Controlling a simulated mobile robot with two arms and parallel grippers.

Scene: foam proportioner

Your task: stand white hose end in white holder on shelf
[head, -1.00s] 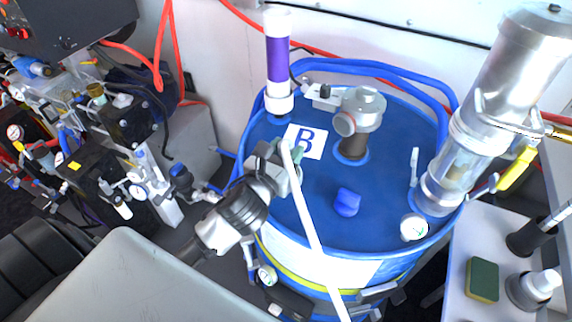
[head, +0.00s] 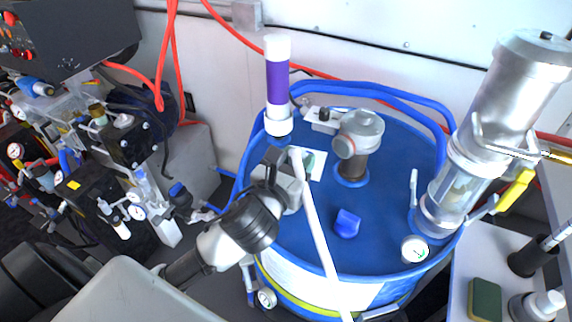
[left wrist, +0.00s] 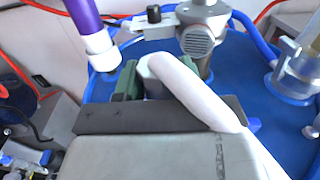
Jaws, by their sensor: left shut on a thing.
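The white hose (head: 322,232) runs from my left gripper (head: 293,168) down across the front of the blue drum and out of the bottom of the head view. My left gripper is shut on the hose near its upper end, above the drum lid. In the left wrist view, the white hose (left wrist: 190,92) slants from the jaws (left wrist: 145,78) toward the lower right, its rounded end at the jaws. A white-topped piece (head: 546,302) stands on the white shelf (head: 478,262) at the lower right. I cannot tell for sure whether it is the white holder. My right gripper is not in view.
The blue drum (head: 385,190) carries a purple filter (head: 278,80), a grey valve (head: 358,130), a blue cap (head: 347,223) and a tall metal cylinder (head: 500,90). A black holder (head: 527,262) and a green sponge (head: 485,300) are on the shelf. Machinery crowds the left.

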